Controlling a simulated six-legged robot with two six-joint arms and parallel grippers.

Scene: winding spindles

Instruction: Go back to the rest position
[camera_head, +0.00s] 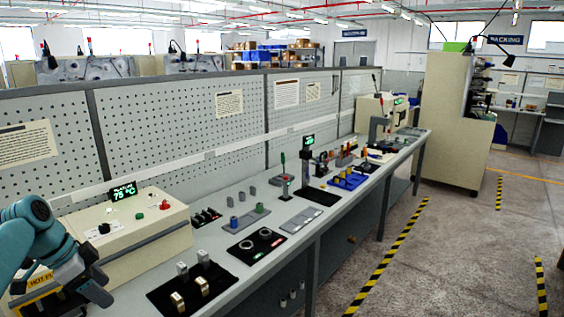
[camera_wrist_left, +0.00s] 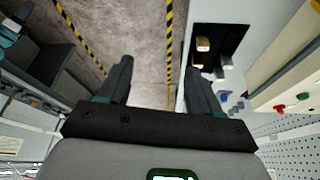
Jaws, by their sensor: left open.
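My left arm comes in at the lower left of the head view, with the wrist beside the beige controller box (camera_head: 140,228). My left gripper shows in the left wrist view (camera_wrist_left: 157,75), its two dark fingers spread wide with nothing between them. A black mat (camera_head: 160,292) with several small upright metal and brass blocks (camera_head: 203,285) lies on the bench. The mat also shows in the left wrist view (camera_wrist_left: 232,38), to the right of the fingers and apart from them. My right gripper is not in view.
The long bench (camera_head: 330,208) carries several fixtures, including a black plate with two rings (camera_head: 262,240) and a blue tray (camera_head: 347,181). A pegboard wall (camera_head: 180,120) runs behind it. A beige cabinet (camera_head: 445,120) stands at the far end. The floor (camera_head: 455,255) on the right is clear.

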